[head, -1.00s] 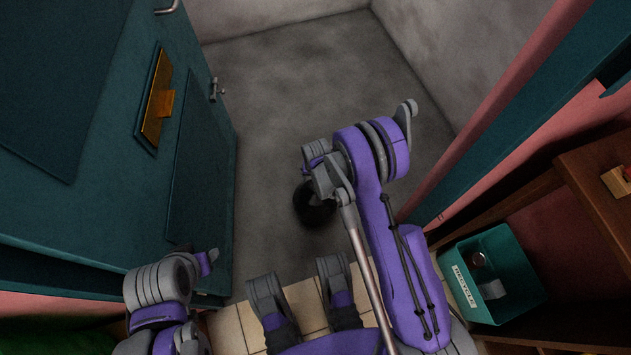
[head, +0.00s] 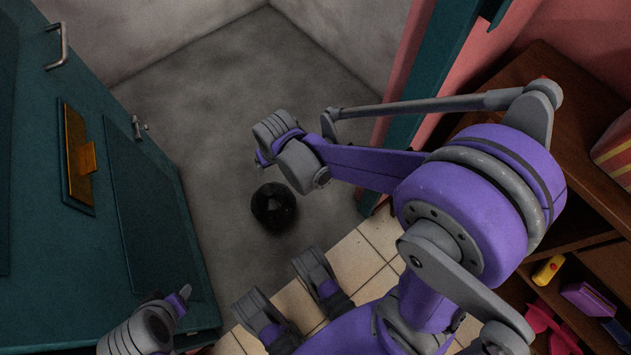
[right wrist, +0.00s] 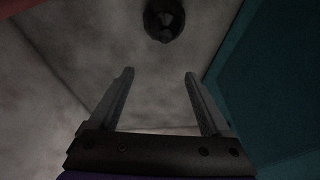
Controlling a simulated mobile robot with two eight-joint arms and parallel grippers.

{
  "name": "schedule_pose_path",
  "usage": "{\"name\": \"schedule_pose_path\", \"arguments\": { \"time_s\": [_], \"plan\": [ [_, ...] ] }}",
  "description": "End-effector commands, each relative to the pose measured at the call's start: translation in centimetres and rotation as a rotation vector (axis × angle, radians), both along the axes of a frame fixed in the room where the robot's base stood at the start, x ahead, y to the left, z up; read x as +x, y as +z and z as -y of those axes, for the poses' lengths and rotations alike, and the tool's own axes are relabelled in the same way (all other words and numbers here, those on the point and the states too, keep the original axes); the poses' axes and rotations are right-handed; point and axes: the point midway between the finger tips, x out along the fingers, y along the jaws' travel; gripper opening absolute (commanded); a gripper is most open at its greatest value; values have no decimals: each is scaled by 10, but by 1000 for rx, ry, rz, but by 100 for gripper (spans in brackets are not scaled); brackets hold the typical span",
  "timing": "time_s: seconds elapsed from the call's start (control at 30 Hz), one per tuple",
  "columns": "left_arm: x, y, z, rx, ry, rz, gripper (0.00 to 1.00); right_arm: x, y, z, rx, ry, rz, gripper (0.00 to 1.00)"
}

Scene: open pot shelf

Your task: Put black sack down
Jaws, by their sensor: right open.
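The black sack (head: 274,207) rests on the grey concrete floor (head: 215,160) just past the tiled edge. In the right wrist view the sack (right wrist: 164,19) is at the top, beyond the fingertips and apart from them. My right gripper (right wrist: 160,72) is open with nothing between its fingers. In the head view the right arm reaches in from the right, and its wrist hangs above and beside the sack; the fingers are hidden there. Part of my left arm shows at the lower left, but its fingers cannot be made out.
A teal door (head: 115,190) with an orange plate stands open at left. A teal door frame (head: 420,90) is at right, beside a wooden shelf (head: 585,100) with small items. Beige tiles (head: 350,262) lie in front. Concrete floor around the sack is clear.

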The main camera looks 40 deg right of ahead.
Motion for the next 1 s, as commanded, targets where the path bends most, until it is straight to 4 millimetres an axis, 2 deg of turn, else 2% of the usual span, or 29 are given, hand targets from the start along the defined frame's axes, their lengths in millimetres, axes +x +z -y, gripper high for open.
{"name": "schedule_pose_path", "arguments": {
  "time_s": [0.03, 0.2, 0.4, 0.5, 0.67, 1.0],
  "plan": [
    [0, 0, 0, 0, 0, 0, 50, -17, 15, 2, -2, 13, 12, 82],
    [0, 0, 0, 0, 0, 0, 50, -69, 50, 6, -13, 63, 55, 82],
    [0, 0, 0, 0, 0, 0, 50, -126, 66, 10, -29, 115, 98, 82],
    [0, 0, 0, 0, 0, 0, 50, -144, 68, 11, -36, 133, 114, 82],
    [0, 0, 0, 0, 0, 0, 50, -158, 67, 11, -41, 146, 126, 82],
    [0, 0, 0, 0, 0, 0, 50, -159, 67, 11, -41, 148, 127, 82]
  ]
}}
